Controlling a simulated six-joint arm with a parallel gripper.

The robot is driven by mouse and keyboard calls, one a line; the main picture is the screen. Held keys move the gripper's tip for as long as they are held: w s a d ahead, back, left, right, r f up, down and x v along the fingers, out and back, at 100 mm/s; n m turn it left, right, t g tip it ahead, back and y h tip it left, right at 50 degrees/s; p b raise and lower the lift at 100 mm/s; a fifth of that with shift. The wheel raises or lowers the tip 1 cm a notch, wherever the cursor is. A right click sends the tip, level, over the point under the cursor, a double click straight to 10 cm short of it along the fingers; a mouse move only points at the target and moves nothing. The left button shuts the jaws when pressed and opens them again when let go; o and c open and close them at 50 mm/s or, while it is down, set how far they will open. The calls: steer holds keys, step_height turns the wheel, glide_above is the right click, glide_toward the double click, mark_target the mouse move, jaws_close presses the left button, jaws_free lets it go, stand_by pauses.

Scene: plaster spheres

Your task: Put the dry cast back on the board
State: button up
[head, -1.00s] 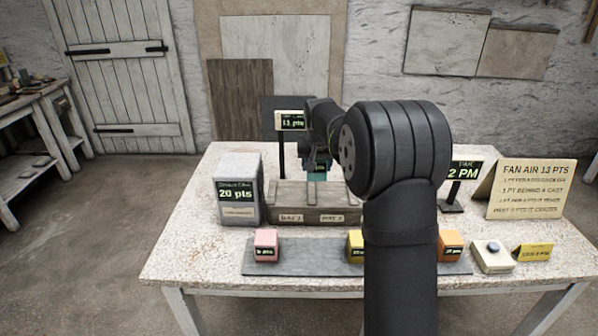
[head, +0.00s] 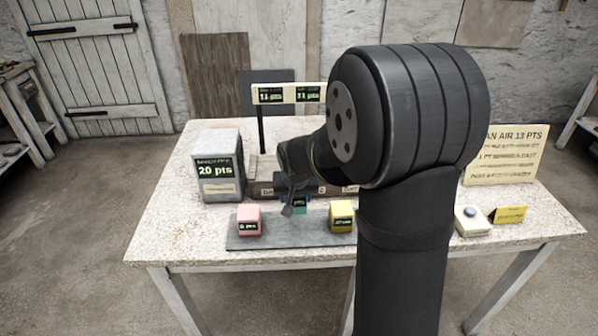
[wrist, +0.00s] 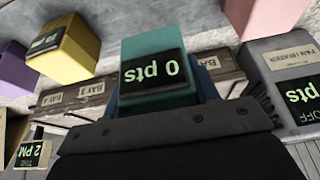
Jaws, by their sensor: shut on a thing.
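My gripper (head: 293,207) is shut on a teal cast (head: 300,203), a block with a dark display. In the wrist view the teal cast (wrist: 145,48) is close up, its display reading "0 pts" upside down. The grey board (head: 290,233) lies at the table's front. A pink cast (head: 248,221) stands on its left part and a yellow cast (head: 342,217) further right. In the head view the held cast appears between them, near the board's back edge; I cannot tell its height above the board. My arm hides the board's right part.
A bay rack (head: 262,190) stands behind the gripper. A grey box (head: 218,168) reading "20 pts" stands left of it. A sign (head: 290,94) shows two "11 pts" readings. A button box (head: 472,222) is at right. A purple block (wrist: 15,65) shows in the wrist view.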

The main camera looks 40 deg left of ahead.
steer(key=shift+s+d+f, duration=0.25)
steer(key=shift+s+d, duration=0.05)
steer(key=shift+s, duration=0.05)
steer(key=shift+f, duration=0.1)
steer(key=shift+f, duration=2.7)
steer(key=shift+f, duration=0.7)
steer(key=o, duration=1.4)
steer(key=shift+c, duration=0.2)
steer(key=shift+r, duration=2)
